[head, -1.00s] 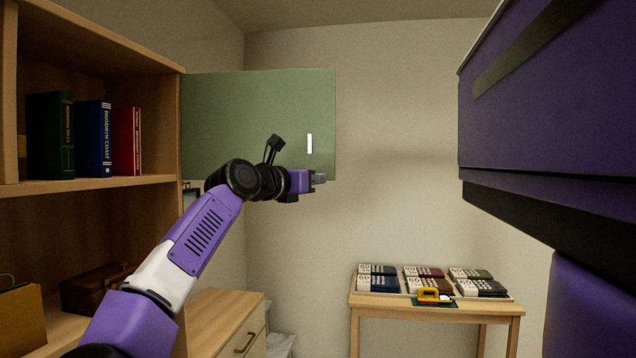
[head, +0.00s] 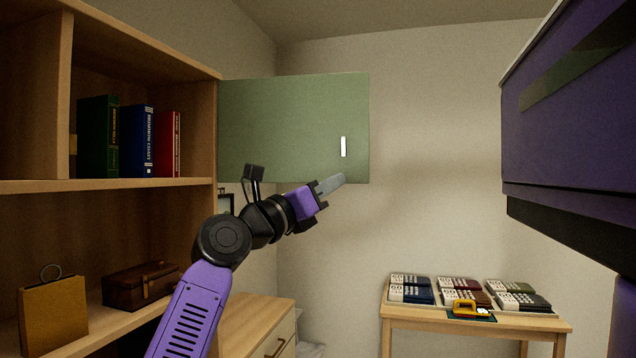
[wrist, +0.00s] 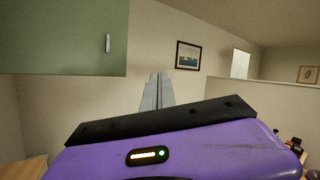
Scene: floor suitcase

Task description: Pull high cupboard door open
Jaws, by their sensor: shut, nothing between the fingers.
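The green high cupboard door (head: 285,120) stands swung out from the right side of the wooden shelf unit in the head view. Its white upright handle (head: 343,146) is near its lower right corner. My gripper (head: 338,182) is shut and empty, its tips just below the handle and close to the door's lower edge in the picture. In the wrist view the door (wrist: 60,35) fills the upper left with its handle (wrist: 108,43), and my shut fingers (wrist: 157,92) point upward to the right of it, apart from the handle.
The shelf unit (head: 216,130) at left holds books (head: 135,140) and a brown box (head: 140,284). A wooden drawer cabinet (head: 250,325) is below. A small table (head: 470,320) with several small dark items stands at the back. A large purple body fills the right. A framed picture (wrist: 188,56) hangs on the wall.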

